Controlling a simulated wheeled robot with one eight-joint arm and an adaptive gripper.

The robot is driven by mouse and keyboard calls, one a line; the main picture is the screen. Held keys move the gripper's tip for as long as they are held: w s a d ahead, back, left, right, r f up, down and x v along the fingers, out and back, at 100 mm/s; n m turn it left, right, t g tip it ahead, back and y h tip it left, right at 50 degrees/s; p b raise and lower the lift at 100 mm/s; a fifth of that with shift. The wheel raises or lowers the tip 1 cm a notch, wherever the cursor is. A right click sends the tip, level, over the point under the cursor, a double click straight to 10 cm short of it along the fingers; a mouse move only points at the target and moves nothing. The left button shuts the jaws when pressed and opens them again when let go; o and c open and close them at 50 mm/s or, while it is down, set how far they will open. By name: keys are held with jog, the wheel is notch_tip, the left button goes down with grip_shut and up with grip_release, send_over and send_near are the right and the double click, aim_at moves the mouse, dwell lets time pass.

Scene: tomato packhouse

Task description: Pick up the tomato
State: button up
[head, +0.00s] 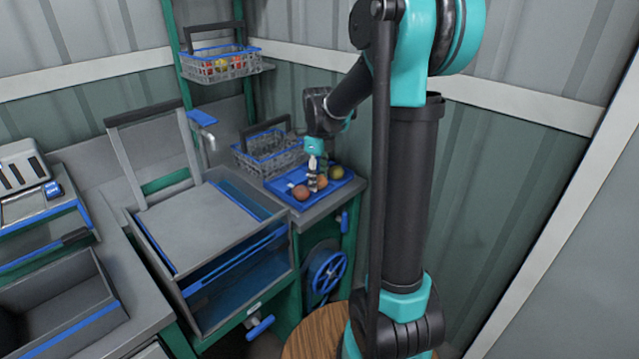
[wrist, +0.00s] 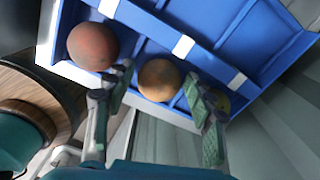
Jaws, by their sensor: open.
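A blue tray (head: 277,186) on the counter holds three tomatoes, and it also shows in the wrist view (wrist: 225,32). A reddish tomato (head: 301,192) lies at the left, also in the wrist view (wrist: 92,46). An orange tomato (head: 322,182) lies in the middle, and in the wrist view (wrist: 159,82) it shows between my fingers. A yellow-green tomato (head: 336,172) lies at the right; in the wrist view my right finger partly hides it. My gripper (head: 314,183) is open and points down over the tray. I cannot tell whether its fingers touch the orange tomato.
A wire basket (head: 270,158) stands behind the tray. Another basket with produce (head: 222,66) sits on a shelf above. A sink-like basin (head: 240,275) with a grey board is left of the tray. The corrugated wall (head: 480,170) is close on the right.

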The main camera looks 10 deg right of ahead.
jog(key=c, duration=0.6)
jog(key=shift+r, duration=0.1)
